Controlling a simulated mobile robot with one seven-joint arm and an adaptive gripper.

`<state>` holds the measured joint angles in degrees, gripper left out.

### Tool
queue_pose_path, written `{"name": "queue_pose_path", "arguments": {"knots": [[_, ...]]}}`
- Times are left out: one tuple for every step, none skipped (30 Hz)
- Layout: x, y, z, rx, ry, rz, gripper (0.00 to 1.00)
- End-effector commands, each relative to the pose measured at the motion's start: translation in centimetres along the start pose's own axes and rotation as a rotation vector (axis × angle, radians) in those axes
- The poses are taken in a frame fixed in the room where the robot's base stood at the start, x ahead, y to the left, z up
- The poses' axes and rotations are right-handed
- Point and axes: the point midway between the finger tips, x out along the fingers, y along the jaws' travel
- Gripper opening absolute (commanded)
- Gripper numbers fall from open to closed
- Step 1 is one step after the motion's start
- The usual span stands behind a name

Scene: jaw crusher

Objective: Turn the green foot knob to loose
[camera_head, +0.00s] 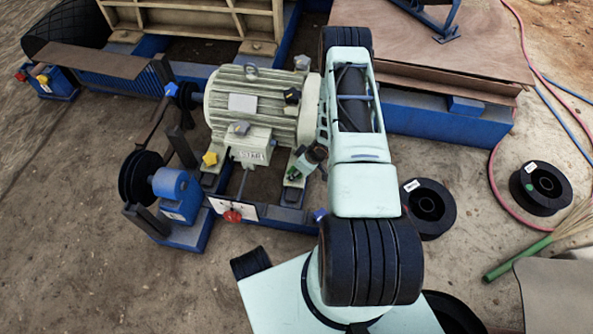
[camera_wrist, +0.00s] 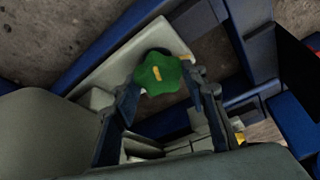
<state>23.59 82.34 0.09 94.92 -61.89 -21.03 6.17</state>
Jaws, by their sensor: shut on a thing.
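The green foot knob (camera_wrist: 160,75) is a lobed knob with a small yellow mark on its top. In the wrist view it sits between my two fingers, above a pale motor foot. In the head view only a small part of the green knob (camera_head: 292,173) shows at the motor's front right foot. My gripper (camera_head: 299,167) is lowered there, and it also shows in the wrist view (camera_wrist: 164,86). It is shut on the knob, with one finger on each side. The lettering for loose or tight cannot be read.
The cream motor (camera_head: 262,103) stands close to the left of my arm. A yellow knob (camera_head: 210,159) is at its left foot, and a red knob (camera_head: 232,216) is on a white plate in front. Black spools (camera_head: 427,205) lie on the ground at right. Open ground is at left.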

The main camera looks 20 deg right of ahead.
Motion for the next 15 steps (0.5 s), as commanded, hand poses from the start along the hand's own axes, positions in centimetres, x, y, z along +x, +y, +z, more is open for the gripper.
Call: {"name": "queue_pose_path", "arguments": {"knots": [[-0.02,0.06,0.05,0.001,-0.001,0.001,0.41],[-0.02,0.06,0.05,0.001,-0.001,0.001,0.44],[-0.02,0.05,0.04,0.001,-0.001,0.001,0.48],[-0.02,0.05,0.04,0.001,-0.001,0.001,0.52],[-0.02,0.05,0.03,0.001,-0.001,0.001,0.55],[-0.01,0.04,0.03,0.001,-0.001,0.001,0.57],[-0.01,0.04,0.03,0.001,-0.001,0.001,0.57],[-0.01,0.04,0.02,0.001,-0.001,0.001,0.57],[-0.01,0.03,0.02,0.001,0.0,0.001,0.57],[-0.01,0.03,0.02,0.001,0.0,0.001,0.57],[-0.01,0.03,0.02,0.001,0.0,0.001,0.57],[0.0,0.02,0.02,0.001,0.0,0.001,0.57],[-0.01,0.02,0.01,0.001,0.0,0.001,0.57],[-0.04,0.03,0.01,0.001,0.0,0.001,0.57],[-0.14,0.05,-0.01,0.001,0.0,0.001,0.57]]}}
